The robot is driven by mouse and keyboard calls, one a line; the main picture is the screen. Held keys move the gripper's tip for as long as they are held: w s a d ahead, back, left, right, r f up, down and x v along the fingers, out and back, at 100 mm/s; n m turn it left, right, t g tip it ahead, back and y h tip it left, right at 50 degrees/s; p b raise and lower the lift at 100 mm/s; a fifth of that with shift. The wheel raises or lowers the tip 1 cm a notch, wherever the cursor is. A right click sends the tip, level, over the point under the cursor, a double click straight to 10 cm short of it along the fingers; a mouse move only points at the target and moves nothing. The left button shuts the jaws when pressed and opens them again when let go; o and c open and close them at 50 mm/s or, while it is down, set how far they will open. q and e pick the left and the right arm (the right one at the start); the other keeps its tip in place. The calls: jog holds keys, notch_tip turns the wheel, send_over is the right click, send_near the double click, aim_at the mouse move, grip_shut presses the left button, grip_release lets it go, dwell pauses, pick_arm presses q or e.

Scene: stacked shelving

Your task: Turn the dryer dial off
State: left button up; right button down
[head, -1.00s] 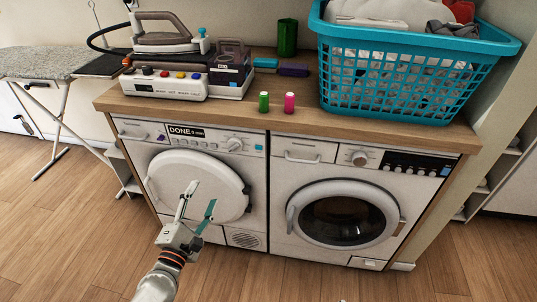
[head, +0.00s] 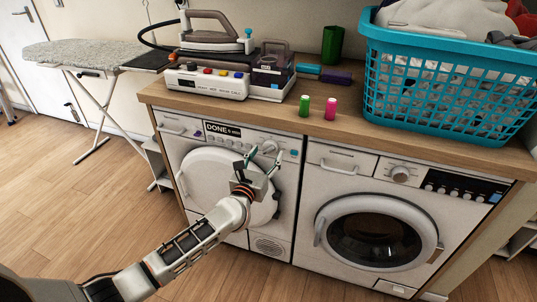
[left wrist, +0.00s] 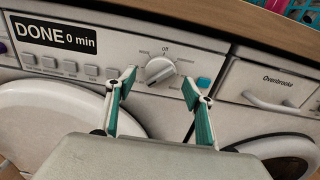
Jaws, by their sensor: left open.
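The dryer (head: 205,175) is the left white machine, with a round door and a display reading "DONE 0 min" (left wrist: 52,37). Its dial (left wrist: 160,70) is a white knob, with an "Off" label above it in the left wrist view. The knob's exact setting is hard to read. My left gripper (head: 265,158) is open in front of the dryer's panel. In the left wrist view its teal-padded fingertips (left wrist: 160,83) lie left and right of the dial; contact cannot be told. In the head view the fingers partly cover the dial. My right gripper is not in view.
A second front-loader (head: 375,228) stands on the right. An ironing board (head: 80,54) stands at left; floor is clear in front.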

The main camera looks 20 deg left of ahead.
pick_arm(q)
jog(key=shift+w, duration=0.65)
jog(key=c, duration=1.1)
